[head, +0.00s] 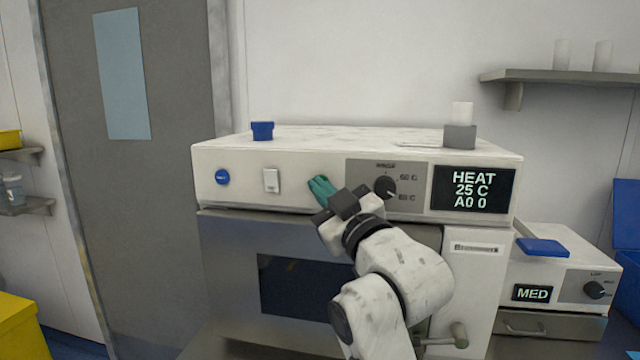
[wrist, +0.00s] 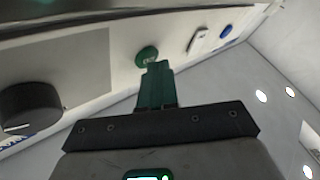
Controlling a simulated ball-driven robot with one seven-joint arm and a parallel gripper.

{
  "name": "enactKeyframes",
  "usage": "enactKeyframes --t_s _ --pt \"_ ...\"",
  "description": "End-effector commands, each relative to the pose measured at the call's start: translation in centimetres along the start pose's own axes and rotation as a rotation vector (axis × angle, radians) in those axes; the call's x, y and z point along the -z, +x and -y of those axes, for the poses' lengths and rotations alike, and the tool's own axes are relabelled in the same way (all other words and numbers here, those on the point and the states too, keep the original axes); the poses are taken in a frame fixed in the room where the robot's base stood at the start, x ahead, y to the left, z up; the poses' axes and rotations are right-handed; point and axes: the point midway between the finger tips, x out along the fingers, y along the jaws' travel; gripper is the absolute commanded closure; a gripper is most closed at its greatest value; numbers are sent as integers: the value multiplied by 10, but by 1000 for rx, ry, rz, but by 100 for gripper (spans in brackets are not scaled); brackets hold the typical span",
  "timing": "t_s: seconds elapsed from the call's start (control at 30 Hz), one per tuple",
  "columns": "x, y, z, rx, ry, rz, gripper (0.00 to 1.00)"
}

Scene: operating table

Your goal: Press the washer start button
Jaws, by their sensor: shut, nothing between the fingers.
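The washer (head: 290,190) is a wide white and grey machine with a control panel along its upper front. A round green button (wrist: 147,54) with a small, unreadable marking shows on the panel in the wrist view. In the head view it is hidden behind or merges with my green fingers. My gripper (head: 319,186) is shut and empty, with its fingers pointing at the panel left of the dial. In the wrist view, the fingertips (wrist: 154,66) are right at the lower edge of the green button. I cannot tell whether they touch it.
A black dial (head: 385,187), a white rocker switch (head: 271,181) and a blue button (head: 222,177) share the panel. The screen (head: 472,189) reads HEAT, 25 C, A0 0. A door handle (head: 456,338) sticks out below. A smaller machine (head: 560,265) stands at right.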

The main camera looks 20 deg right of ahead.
Motion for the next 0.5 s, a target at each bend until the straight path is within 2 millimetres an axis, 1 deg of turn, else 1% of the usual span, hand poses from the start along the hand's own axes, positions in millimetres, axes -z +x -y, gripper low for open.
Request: enactKeyframes --t_s 0.2,0.5 --pt "6 -7 6 1 1 -1 100" --pt "6 -8 6 1 1 -1 100"
